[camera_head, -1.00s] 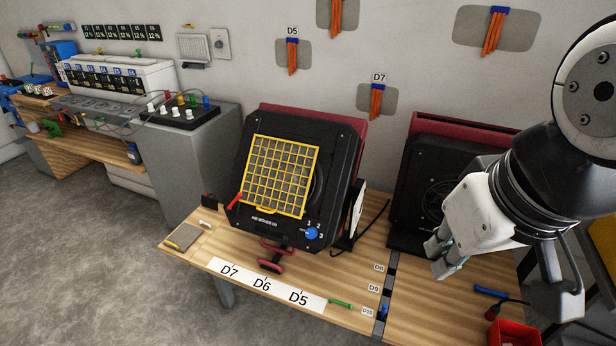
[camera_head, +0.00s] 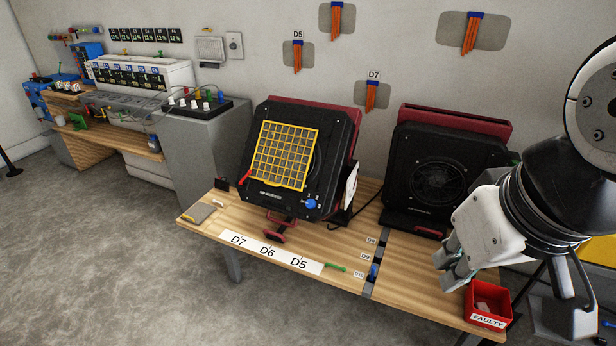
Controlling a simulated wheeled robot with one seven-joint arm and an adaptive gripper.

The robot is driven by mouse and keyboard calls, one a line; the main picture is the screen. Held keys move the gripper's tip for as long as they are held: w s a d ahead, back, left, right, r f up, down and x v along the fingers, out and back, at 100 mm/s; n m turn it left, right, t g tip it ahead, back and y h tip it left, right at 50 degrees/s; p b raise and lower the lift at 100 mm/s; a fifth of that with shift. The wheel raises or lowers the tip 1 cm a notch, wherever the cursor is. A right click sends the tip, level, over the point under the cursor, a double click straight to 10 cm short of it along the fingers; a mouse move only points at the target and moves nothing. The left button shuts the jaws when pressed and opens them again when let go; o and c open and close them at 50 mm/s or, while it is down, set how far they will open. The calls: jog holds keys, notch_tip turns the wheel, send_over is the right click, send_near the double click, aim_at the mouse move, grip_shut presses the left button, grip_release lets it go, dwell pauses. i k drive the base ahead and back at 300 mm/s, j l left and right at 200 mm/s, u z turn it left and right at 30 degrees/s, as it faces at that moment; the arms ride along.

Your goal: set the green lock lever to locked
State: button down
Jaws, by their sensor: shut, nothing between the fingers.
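A small green lever (camera_head: 335,267) lies along the front of the wooden bench, just right of the D5 end of the white label strip. Its locked or unlocked setting cannot be read. Another green bit (camera_head: 514,158) shows at the right edge of the right-hand black blower, partly hidden by my arm. My gripper (camera_head: 449,268) is shut and empty. It hangs over the right part of the bench, to the right of the green lever and apart from it.
A black blower (camera_head: 336,132) with a yellow grille (camera_head: 284,156) stands tilted behind the label strip (camera_head: 270,252). The second blower (camera_head: 437,178) stands at right. A red FAULTY bin (camera_head: 488,304) sits at the front right. The floor in front is clear.

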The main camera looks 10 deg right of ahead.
aim_at(344, 270)
jog(key=i, duration=1.25)
jog(key=z, duration=0.3)
jog(key=k+j+z, duration=0.1)
jog(key=j, duration=0.15)
jog(key=k+j+z, duration=0.1)
jog(key=j, duration=0.2)
jog(key=u, duration=0.15)
jog(key=k+j, duration=0.25)
jog(key=k, duration=0.2)
